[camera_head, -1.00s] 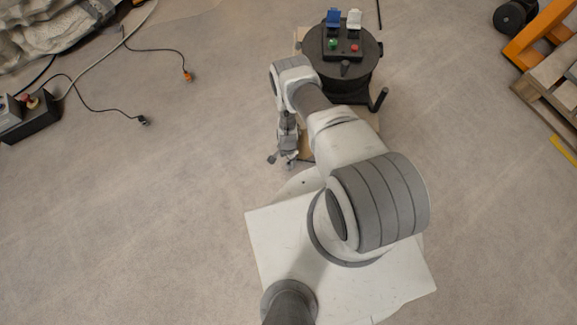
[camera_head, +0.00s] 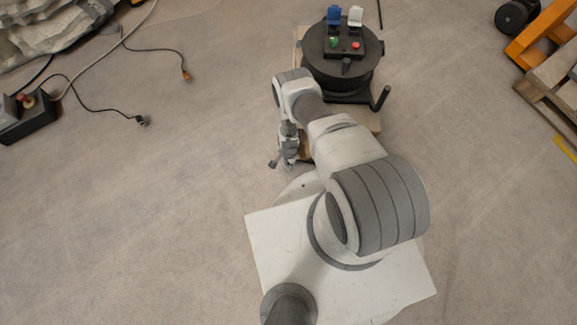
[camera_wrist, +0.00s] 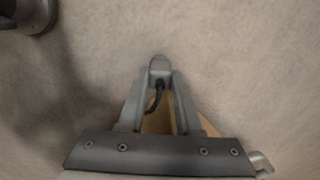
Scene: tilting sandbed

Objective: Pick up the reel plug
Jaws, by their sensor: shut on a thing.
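My gripper (camera_wrist: 160,80) is shut on the reel plug (camera_wrist: 159,68), a small grey-and-dark piece between the fingertips in the wrist view. A black cable (camera_wrist: 154,100) curves back from the plug between the fingers. In the head view my gripper (camera_head: 288,155) points down, left of the cable reel's wooden base. The plug cannot be made out there. The reel (camera_head: 340,68) is a black drum with a crank handle, blue and white socket covers, and green and red buttons on top.
Two other cable ends, one orange-tipped (camera_head: 186,75) and one black (camera_head: 143,120), lie on the floor at left. A dark control box (camera_head: 28,115) sits at the far left. A wooden pallet (camera_head: 555,85) and orange frame stand at right. The floor at left is mostly clear.

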